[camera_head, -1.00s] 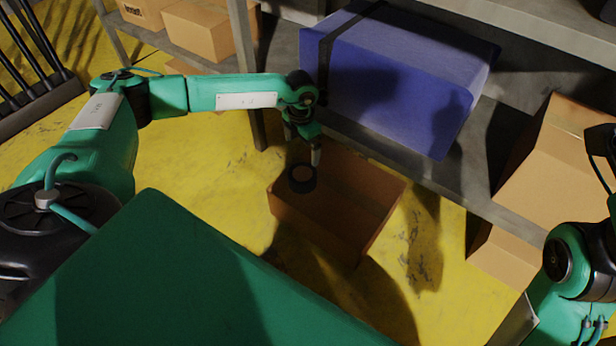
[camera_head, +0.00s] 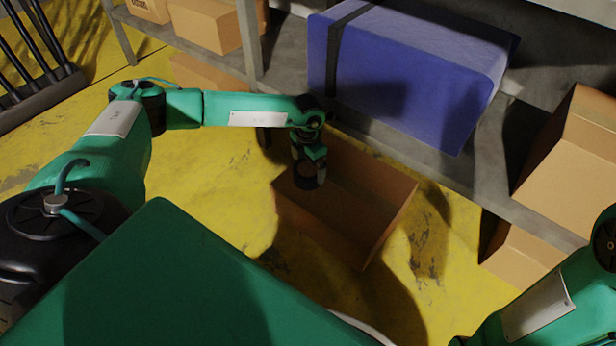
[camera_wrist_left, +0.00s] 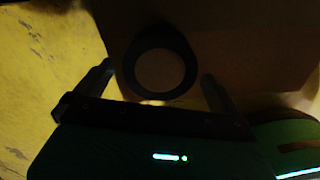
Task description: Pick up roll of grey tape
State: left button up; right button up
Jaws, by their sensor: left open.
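The roll of tape (camera_head: 305,182) looks like a dark ring at the left end of an open cardboard box (camera_head: 335,232) on the floor. I cannot tell how deep it sits there. My left gripper (camera_head: 316,160) is right above the roll and partly covers it in the head view. In the left wrist view the roll (camera_wrist_left: 160,97) lies ahead, between the two spread fingers of the left gripper (camera_wrist_left: 157,76), with brown cardboard behind it. The gripper is open and does not visibly grip it. My right arm shows at lower right, but its gripper is out of view.
A grey shelf (camera_head: 440,185) with a large blue box (camera_head: 400,80) stands behind the cardboard box. Cardboard boxes (camera_head: 575,160) are at the right, others (camera_head: 205,25) at upper left. Yellow floor (camera_head: 215,205) is clear left of the open box.

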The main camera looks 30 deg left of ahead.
pick_arm(q)
notch_tip(320, 180, down, 3)
jog(key=shift+r+b, duration=0.1)
jog(key=shift+b, duration=0.6)
jog(key=shift+r, duration=0.1)
jog(key=c, duration=1)
jog(key=shift+r, duration=0.1)
jog(key=shift+c, duration=0.2)
